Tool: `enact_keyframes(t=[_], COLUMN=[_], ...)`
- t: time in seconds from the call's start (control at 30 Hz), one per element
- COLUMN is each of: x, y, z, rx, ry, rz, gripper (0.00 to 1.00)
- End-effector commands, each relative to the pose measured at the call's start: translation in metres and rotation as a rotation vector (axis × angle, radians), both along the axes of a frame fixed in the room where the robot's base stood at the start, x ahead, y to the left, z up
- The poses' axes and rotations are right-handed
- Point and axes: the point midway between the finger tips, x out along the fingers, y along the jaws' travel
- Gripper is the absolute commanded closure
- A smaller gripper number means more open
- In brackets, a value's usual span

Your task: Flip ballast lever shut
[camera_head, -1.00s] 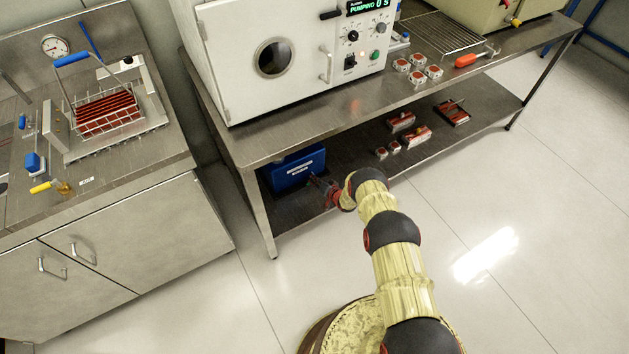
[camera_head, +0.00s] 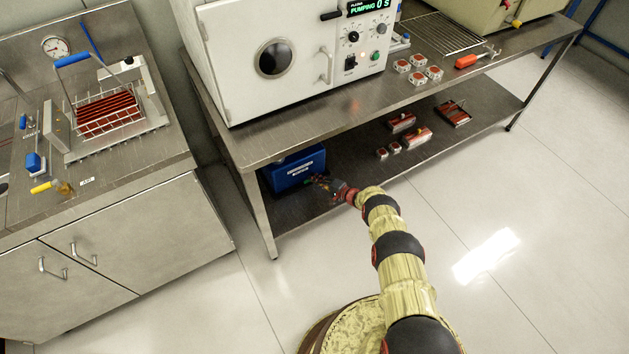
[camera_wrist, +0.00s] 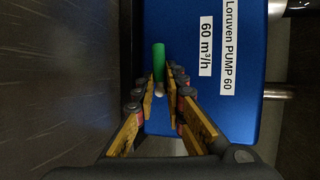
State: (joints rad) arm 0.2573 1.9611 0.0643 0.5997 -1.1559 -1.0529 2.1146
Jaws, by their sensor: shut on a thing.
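The blue pump (camera_head: 297,163) sits on the lower shelf at the left end of the steel bench, and its front with white labels fills the wrist view (camera_wrist: 240,90). The ballast lever (camera_wrist: 159,62) has a green handle pointing up in the wrist view, with a pale metal end below it. My gripper (camera_wrist: 161,84) has one finger on each side of the lever, near the lower part of the green handle, and is shut on it. In the head view my gripper (camera_head: 323,185) is small, at the pump's front.
The shelf (camera_head: 335,205) lies under and around the pump. The bench's left front leg (camera_head: 258,215) stands close by. Metal fittings (camera_wrist: 290,94) stick out on the right in the wrist view. Small red-and-silver parts (camera_head: 417,137) lie farther right on the shelf.

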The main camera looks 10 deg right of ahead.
Motion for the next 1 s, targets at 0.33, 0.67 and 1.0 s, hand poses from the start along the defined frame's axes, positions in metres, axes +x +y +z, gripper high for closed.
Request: enact_keyframes(t=[0.33, 0.67, 1.0], x=[-0.0001, 0.0002, 0.0004], y=[-0.0010, -0.0012, -0.0008], z=[-0.0003, 0.0000, 0.0004], rx=[0.059, 0.060, 0.060], ry=[0.021, 0.021, 0.020], rz=[-0.002, -0.003, -0.001], gripper=[1.00, 1.00, 0.80])
